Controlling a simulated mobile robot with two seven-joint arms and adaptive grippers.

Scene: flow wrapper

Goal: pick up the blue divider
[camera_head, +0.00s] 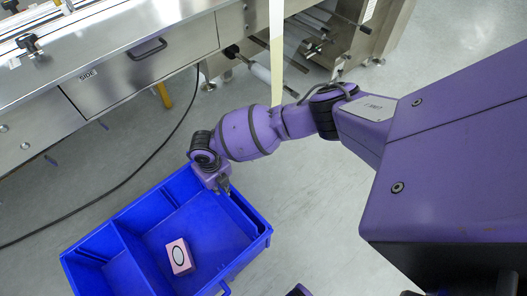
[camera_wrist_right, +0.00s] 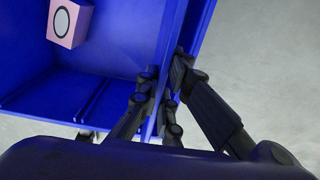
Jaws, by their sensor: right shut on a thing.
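The blue divider (camera_head: 215,225) is an open blue box split by an inner partition, resting on the floor at the lower left of the head view. It fills the upper left of the right wrist view (camera_wrist_right: 120,50). My right gripper (camera_head: 224,187) reaches down to the box's upper-right wall. In the wrist view, the fingers of this gripper (camera_wrist_right: 164,78) are shut on that wall, one inside the box and one outside. The far finger contact is partly hidden. My left gripper is not in view.
A pink block (camera_head: 180,257) with a dark oval ring lies inside the box's larger compartment. A steel machine (camera_head: 150,55) stands at the upper left. A black cable (camera_head: 125,180) runs across the floor beside the box. Floor to the right is clear.

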